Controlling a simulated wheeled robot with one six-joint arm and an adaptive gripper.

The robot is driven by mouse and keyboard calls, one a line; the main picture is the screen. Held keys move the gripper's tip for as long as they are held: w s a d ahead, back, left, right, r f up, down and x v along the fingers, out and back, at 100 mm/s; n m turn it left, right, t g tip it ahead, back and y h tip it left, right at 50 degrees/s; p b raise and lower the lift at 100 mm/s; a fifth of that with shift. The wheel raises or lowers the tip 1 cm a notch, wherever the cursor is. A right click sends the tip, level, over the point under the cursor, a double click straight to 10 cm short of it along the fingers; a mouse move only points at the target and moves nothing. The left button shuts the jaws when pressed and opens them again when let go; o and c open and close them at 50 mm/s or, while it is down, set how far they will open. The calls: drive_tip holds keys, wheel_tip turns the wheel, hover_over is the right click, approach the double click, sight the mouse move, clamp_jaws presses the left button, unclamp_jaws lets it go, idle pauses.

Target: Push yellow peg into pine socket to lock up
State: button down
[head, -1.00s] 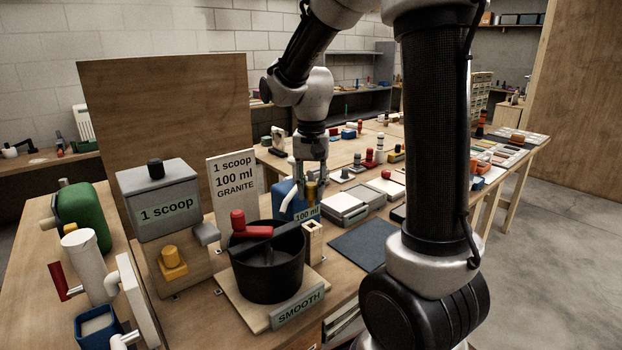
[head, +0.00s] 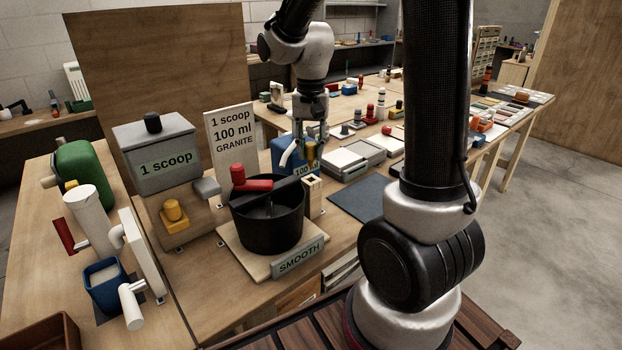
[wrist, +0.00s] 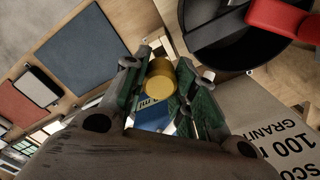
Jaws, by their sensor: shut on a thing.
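The yellow peg (head: 311,155) is upright between the fingers of my gripper (head: 311,146). In the wrist view, its round yellow top (wrist: 160,78) shows between the green-padded fingertips of my gripper (wrist: 156,92), which are shut on it. The pine socket (head: 313,186) is a small pale block with a square hole in its top, just right of the black pot. The peg is above the socket, with a small gap seeming to show between them in the head view. In the wrist view I cannot make out the socket's hole.
The black pot (head: 268,228) with its red-handled crank (head: 250,183) stands close left of the socket. A blue container (head: 284,155) labelled 100 ml is just behind. The granite sign (head: 232,140) stands behind the pot. A dark flat mat (head: 362,198) lies to the right.

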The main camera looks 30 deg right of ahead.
sight(311, 166)
drive_tip(key=shift+f, duration=0.15)
drive_tip(key=shift+f, duration=1.5)
drive_tip(key=shift+f, duration=1.4)
idle(0.9)
drive_tip(key=c, duration=1.1)
unclamp_jaws()
drive_tip(key=shift+r, duration=0.1)
